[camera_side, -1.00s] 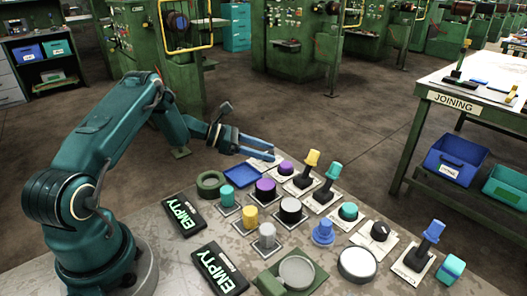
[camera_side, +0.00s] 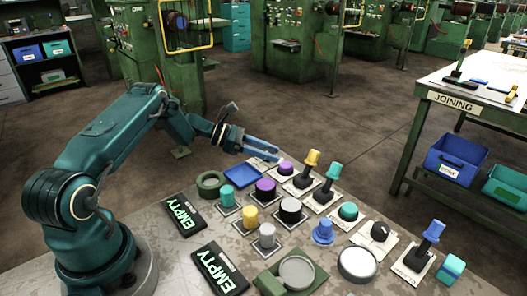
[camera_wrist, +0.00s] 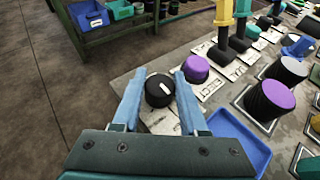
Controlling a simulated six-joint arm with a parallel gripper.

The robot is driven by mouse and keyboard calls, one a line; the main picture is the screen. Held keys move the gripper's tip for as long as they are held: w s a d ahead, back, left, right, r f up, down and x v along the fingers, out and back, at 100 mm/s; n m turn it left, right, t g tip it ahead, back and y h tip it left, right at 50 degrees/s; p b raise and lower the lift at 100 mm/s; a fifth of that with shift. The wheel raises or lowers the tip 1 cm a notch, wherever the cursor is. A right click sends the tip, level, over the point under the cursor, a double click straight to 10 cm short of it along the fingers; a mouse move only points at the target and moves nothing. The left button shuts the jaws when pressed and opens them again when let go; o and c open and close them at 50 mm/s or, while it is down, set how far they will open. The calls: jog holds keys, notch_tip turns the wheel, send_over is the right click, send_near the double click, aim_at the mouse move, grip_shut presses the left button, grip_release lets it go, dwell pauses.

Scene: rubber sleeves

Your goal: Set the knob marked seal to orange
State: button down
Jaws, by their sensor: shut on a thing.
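A black round knob (camera_wrist: 159,90) with a short white pointer mark sits on a white plate (camera_wrist: 158,121) at the table's edge. The plate's print is too small to read, and no orange mark can be made out. My gripper (camera_wrist: 158,80) is shut on this knob, with one blue finger on each side of it. In the side view my gripper (camera_side: 277,153) is low over the far edge of the table and hides the knob. Another black knob (camera_side: 380,231) on a white plate stands at the right of the table.
A purple button (camera_wrist: 196,68) stands close beside my right finger. A blue tray (camera_wrist: 235,140) lies near it. Yellow (camera_side: 311,159) and teal (camera_side: 333,171) levers rise beyond. Several coloured buttons and cylinders crowd the table. Open floor lies beyond the edge.

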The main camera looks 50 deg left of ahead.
aim_at(268, 151)
jog(key=shift+w+r+m+g+h, duration=0.2)
jog(key=shift+m+g+h, duration=0.3)
jog(key=shift+m, duration=0.2)
jog(key=shift+s+m+g+h, duration=0.2)
jog(key=shift+m+g+h, duration=0.1)
jog(key=shift+g, duration=0.1)
jog(key=c, duration=0.7)
grip_release()
jog(key=shift+f, duration=0.15)
jog(key=shift+v, duration=2.6)
